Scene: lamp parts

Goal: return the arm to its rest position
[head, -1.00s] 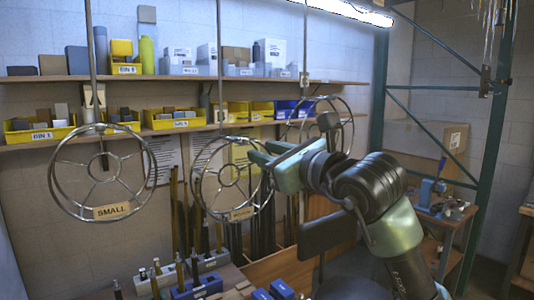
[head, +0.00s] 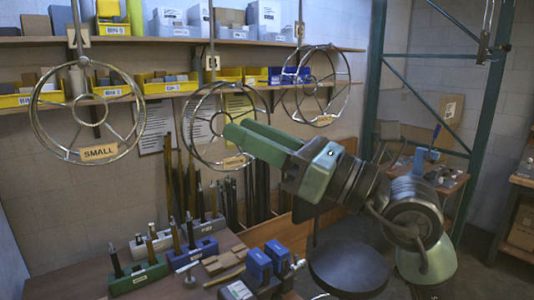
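My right arm comes in from the lower right, and its gripper (head: 238,139) points left in front of the middle hanging wire ring. The two green fingers lie close together in this view, and I cannot tell whether there is a gap between them. No object shows at the fingertips. Whether the fingers touch the ring's wire cannot be told. My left gripper is not in view.
Hanging wire rings include one labelled SMALL (head: 98,152), a middle one (head: 186,132) and a right one (head: 348,80). Shelves (head: 150,97) hold yellow and blue bins.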

